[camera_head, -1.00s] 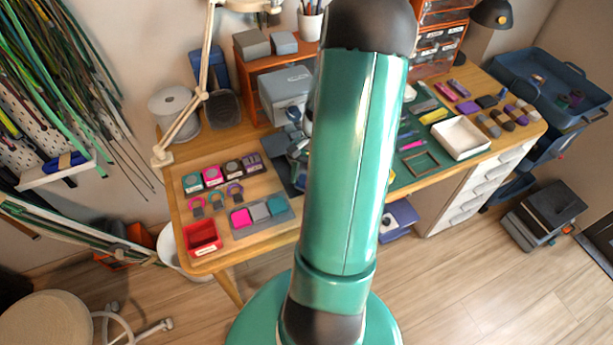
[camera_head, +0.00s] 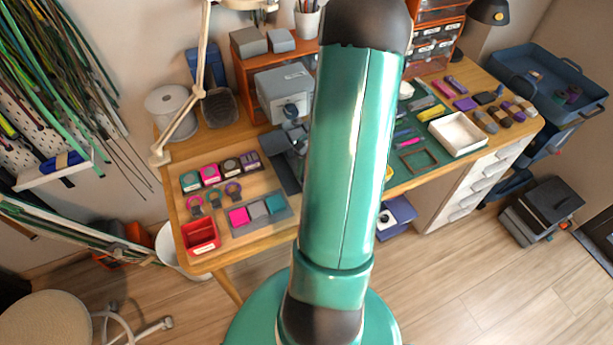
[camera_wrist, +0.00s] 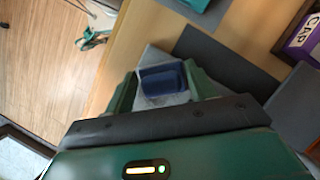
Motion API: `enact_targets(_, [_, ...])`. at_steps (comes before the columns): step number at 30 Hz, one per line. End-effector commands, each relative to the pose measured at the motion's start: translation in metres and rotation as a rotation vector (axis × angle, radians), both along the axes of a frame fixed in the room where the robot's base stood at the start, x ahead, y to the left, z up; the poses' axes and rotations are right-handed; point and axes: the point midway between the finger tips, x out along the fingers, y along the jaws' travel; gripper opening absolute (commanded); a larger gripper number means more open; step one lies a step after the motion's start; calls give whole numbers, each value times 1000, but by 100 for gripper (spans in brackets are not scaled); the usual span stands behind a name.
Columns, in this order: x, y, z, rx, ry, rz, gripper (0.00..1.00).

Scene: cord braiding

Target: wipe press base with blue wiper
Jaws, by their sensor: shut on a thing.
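My gripper (camera_wrist: 160,82) is shut on the blue wiper (camera_wrist: 163,77), which sits between its two green fingers in the wrist view. My gripper and the wiper are hidden behind my arm there.
Left of the press lie colored blocks on a grey tray (camera_head: 281,217), small labelled holders and a red bin (camera_head: 201,237). A white tray (camera_head: 458,134) lies to the right.

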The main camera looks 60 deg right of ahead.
Motion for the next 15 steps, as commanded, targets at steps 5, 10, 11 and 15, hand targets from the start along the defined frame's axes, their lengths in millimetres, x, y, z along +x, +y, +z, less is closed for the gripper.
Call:
enact_targets(5, [-4,-6,0,1,0,0,37])
enact_targets(10, [-8,-13,-1,1,1,-1,37])
enact_targets(11, [-9,-15,-1,1,1,-1,37])
enact_targets(15, [-15,-25,-2,0,0,-1,37])
